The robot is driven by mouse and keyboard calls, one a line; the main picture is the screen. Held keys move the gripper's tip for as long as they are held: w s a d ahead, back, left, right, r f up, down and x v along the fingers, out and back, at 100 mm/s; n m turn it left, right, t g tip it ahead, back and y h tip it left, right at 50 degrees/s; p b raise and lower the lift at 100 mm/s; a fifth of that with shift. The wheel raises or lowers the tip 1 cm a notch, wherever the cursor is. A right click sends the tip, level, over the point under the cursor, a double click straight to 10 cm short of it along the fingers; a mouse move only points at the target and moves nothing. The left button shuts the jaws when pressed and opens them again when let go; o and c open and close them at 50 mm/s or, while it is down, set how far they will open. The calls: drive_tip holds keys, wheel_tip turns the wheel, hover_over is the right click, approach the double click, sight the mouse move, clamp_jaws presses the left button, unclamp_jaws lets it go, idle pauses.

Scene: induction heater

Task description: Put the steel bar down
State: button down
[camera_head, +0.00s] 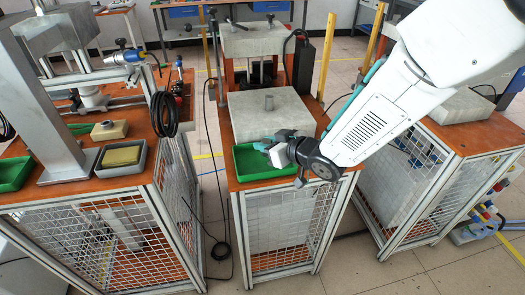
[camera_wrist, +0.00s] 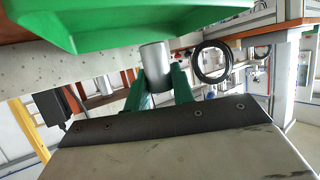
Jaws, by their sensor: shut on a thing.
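The steel bar (camera_wrist: 155,66) is a short grey cylinder. In the wrist view it sits between the green fingers of my gripper (camera_wrist: 158,82), which is shut on it. In the head view my gripper (camera_head: 262,146) is over the green tray (camera_head: 249,165) at the front of the middle bench. I cannot make out the held bar clearly there. The tray also fills the top of the wrist view (camera_wrist: 150,32), apart from the bar as far as I can see. My gripper's body hides part of the tray in the head view.
A press-like machine (camera_head: 252,40) is farther back. The left bench (camera_head: 75,195) carries another green tray (camera_head: 14,172) and a grey box with a yellow-green block.

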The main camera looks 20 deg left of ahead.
drive_tip(key=shift+w+a+f, duration=0.1)
drive_tip(key=shift+w+a, duration=0.25)
drive_tip(key=shift+a, duration=0.25)
drive_tip(key=shift+f, duration=1.7)
drive_tip(key=shift+f, duration=0.2)
drive_tip(key=c, duration=1.2)
unclamp_jaws()
drive_tip(key=shift+r, duration=0.15)
drive_tip(key=shift+s+d+r, duration=0.1)
drive_tip(key=shift+d+r, duration=0.05)
drive_tip(key=shift+d, duration=0.1)
drive_tip(key=v, duration=1.1)
drive_tip(key=shift+s+d, duration=0.15)
drive_tip(key=shift+d, duration=0.05)
